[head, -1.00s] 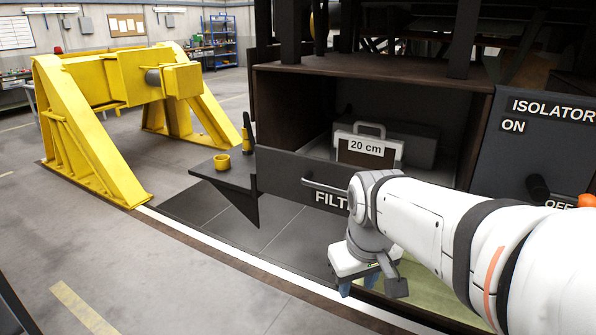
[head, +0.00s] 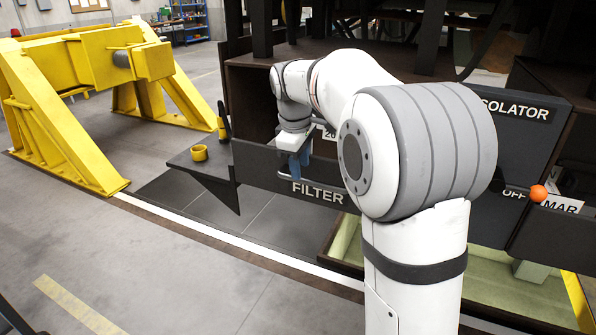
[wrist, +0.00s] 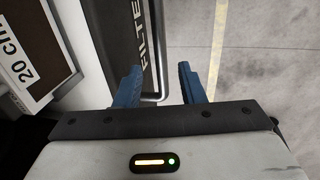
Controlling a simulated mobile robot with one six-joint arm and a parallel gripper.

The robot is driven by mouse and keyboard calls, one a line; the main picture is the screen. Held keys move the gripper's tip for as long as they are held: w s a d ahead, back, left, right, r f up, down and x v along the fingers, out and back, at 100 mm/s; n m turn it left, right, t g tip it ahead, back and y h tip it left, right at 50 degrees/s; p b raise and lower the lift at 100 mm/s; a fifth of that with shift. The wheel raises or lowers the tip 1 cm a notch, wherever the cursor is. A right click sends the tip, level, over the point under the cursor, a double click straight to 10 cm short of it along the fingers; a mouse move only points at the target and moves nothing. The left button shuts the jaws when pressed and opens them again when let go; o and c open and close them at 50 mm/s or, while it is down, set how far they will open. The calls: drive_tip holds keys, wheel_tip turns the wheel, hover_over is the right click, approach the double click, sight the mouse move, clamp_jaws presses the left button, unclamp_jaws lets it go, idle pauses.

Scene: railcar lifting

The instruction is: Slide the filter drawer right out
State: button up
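The filter drawer's dark front (head: 318,192) carries the label "FILTER" below the open compartment. In the wrist view the drawer front (wrist: 130,35) runs up the picture with its label sideways. Its grey bar handle (wrist: 152,99) shows between my finger tips in that view; in the head view my gripper hides it. My gripper (head: 294,165) points down at the drawer's front edge. In the wrist view its blue fingers (wrist: 159,84) are apart, on either side of the handle. I cannot tell whether they touch it.
A case with a "20 cm" label (wrist: 22,62) sits behind the drawer front. The isolator panel (head: 520,140) is at right. The floor in front is clear.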

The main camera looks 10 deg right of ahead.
drive_tip(key=shift+w+d+f, duration=0.1)
drive_tip(key=shift+w+f, duration=0.05)
drive_tip(key=shift+f, duration=0.6)
drive_tip(key=shift+w+d+f, duration=0.1)
drive_tip(key=shift+f, duration=0.6)
drive_tip(key=shift+c, duration=0.4)
clamp_jaws()
